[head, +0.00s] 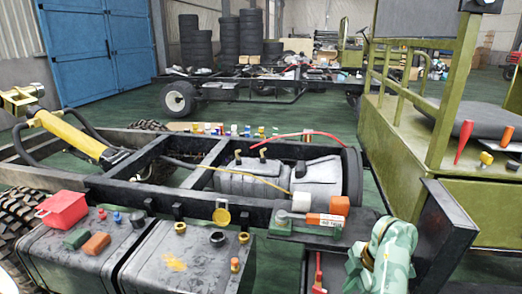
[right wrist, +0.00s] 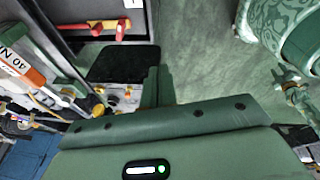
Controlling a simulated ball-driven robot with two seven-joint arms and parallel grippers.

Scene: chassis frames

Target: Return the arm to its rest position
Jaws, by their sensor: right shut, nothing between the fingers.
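My right arm (head: 385,256), pale green with a leaf pattern, is at the lower right of the head view, beside the end of the chassis frame. My right gripper (right wrist: 150,90) shows in the right wrist view as a green body with a dark finger part; it is shut and holds nothing. My left gripper is not in view.
The chassis frame (head: 120,185) with grey tanks (head: 70,255) fills the front. A red-handled tool (right wrist: 105,27) lies close to the right gripper. A dark upright plate (head: 445,235) and an olive vehicle body (head: 400,150) stand to the right. Green floor is open behind.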

